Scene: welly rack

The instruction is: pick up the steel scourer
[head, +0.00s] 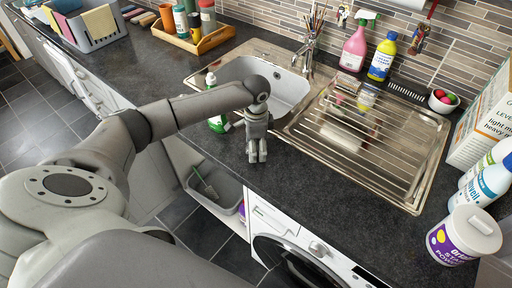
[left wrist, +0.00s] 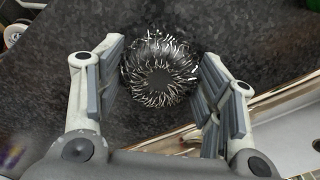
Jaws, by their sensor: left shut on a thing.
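The steel scourer (left wrist: 160,72) is a round, dark grey ball of curly metal strands in the left wrist view. It sits between the two pads of my left gripper (left wrist: 163,78), which is shut on it. In the head view my left gripper (head: 257,155) points down over the dark worktop in front of the sink. The scourer is hidden behind the fingers there. I cannot tell whether it still touches the worktop. My right gripper is not in view.
The sink (head: 270,85) and ribbed metal drainer (head: 365,140) lie behind the gripper. A green-labelled bottle (head: 215,118) stands close on the left. The worktop's front edge is near, above a washing machine (head: 300,245). White bottles (head: 480,185) and a tub (head: 462,235) stand at right.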

